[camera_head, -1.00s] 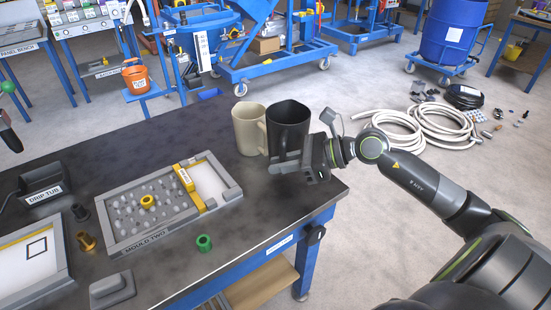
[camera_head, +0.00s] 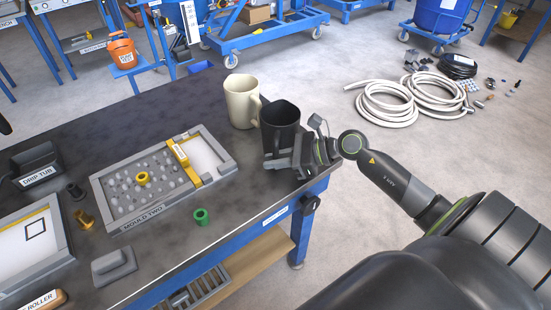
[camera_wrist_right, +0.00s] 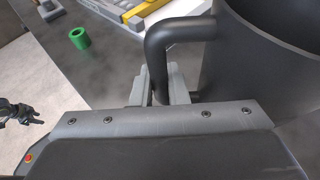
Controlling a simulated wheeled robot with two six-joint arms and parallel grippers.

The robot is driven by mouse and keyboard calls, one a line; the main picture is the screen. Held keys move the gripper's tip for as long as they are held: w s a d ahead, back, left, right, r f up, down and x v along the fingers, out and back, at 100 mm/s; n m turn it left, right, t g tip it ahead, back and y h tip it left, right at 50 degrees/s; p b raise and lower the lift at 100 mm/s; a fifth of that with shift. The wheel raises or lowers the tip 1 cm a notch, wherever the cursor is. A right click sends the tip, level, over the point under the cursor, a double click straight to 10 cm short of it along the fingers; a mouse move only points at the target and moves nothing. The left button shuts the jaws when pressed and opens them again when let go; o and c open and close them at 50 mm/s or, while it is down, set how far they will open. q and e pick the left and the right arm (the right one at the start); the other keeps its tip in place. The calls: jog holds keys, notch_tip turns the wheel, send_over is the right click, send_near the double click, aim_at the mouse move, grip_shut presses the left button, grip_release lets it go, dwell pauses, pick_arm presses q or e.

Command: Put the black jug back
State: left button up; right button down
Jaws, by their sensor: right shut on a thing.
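The black jug (camera_head: 281,118) is upright near the right end of the dark bench, in front of and right of the cream jug (camera_head: 241,104). My right gripper (camera_head: 281,164) is shut on the black jug's handle. The right wrist view shows the handle (camera_wrist_right: 176,32) running down between the fingers (camera_wrist_right: 165,88), with the jug's wall (camera_wrist_right: 255,65) to the right. The gripper hides the jug's base in the head view, so I cannot tell if it touches the bench. Only a dark scrap at the head view's left edge may be my left gripper.
The tray labelled MOULD TWO (camera_head: 125,222) lies left of the jugs. A green ring (camera_head: 201,216) and a grey block (camera_head: 113,265) lie near the bench's front edge. The drip tub (camera_head: 36,165) is at the left. Coiled hose (camera_head: 385,105) lies on the floor to the right.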

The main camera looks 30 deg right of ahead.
jog(key=shift+f, duration=0.15)
jog(key=c, duration=1.4)
grip_release()
jog(key=shift+r, duration=0.25)
jog(key=shift+s+d, duration=0.25)
jog(key=shift+d, duration=0.05)
jog(key=v, duration=1.1)
jog(key=shift+r, duration=0.2)
jog(key=shift+d, duration=0.1)
